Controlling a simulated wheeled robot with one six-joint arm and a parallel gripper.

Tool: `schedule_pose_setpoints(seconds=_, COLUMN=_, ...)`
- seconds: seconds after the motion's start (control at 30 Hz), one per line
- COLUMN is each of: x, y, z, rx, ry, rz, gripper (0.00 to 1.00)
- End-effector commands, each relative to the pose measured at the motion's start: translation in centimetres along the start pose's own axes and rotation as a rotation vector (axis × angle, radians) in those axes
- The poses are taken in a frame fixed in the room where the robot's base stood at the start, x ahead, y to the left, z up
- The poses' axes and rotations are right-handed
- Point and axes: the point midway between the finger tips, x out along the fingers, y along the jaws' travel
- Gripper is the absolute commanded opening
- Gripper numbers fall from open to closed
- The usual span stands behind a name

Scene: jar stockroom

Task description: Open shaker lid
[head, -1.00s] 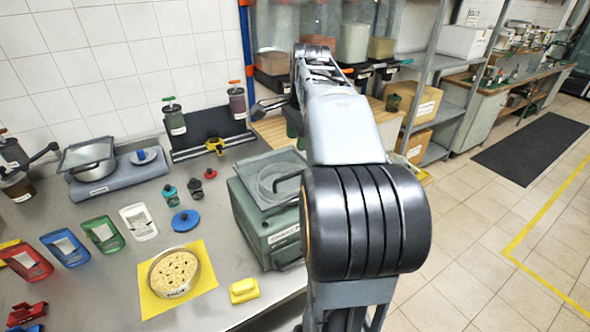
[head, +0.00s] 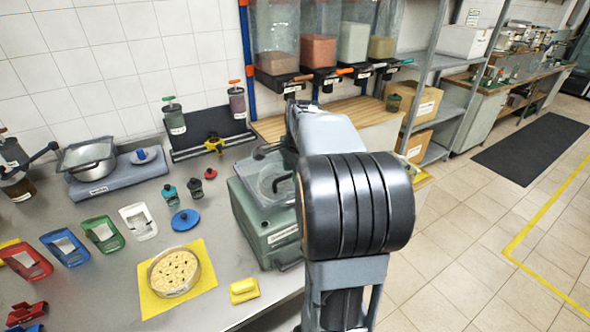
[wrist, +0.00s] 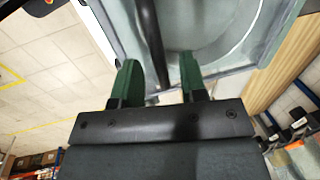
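The shaker is a green box (head: 262,232) at the right end of the steel table in the head view. Its clear lid (head: 248,178) lies flat on top and has a black bar handle (head: 283,181). My arm hides the right part of the box. My gripper (wrist: 158,70) is over the lid, with its two green fingers apart. In the wrist view the black handle (wrist: 149,35) passes between the fingers in the picture, with gaps on both sides. The clear lid with its round ring (wrist: 222,30) is beyond it. I cannot tell how near the fingers are to the handle.
A yellow block (head: 244,290) and a dish on a yellow mat (head: 208,258) stand left of the shaker. Small bottles (head: 169,194) and a blue lid (head: 185,220) are nearby. Dispensers (head: 325,45) stand behind.

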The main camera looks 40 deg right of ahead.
Motion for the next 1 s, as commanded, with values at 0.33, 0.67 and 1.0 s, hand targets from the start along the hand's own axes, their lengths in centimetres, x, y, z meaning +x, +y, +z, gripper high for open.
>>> schedule_pose_setpoints(seconds=0.33, x=-0.03, y=0.0, z=0.01, rx=0.0, ry=0.0, rz=0.0, gripper=0.22)
schedule_pose_setpoints(seconds=0.67, x=-0.05, y=0.01, z=0.0, rx=0.0, ry=0.0, rz=0.0, gripper=0.0)
schedule_pose_setpoints(seconds=1.0, x=-0.21, y=-0.23, z=0.07, rx=-0.004, ry=0.0, rz=0.0, gripper=0.0)
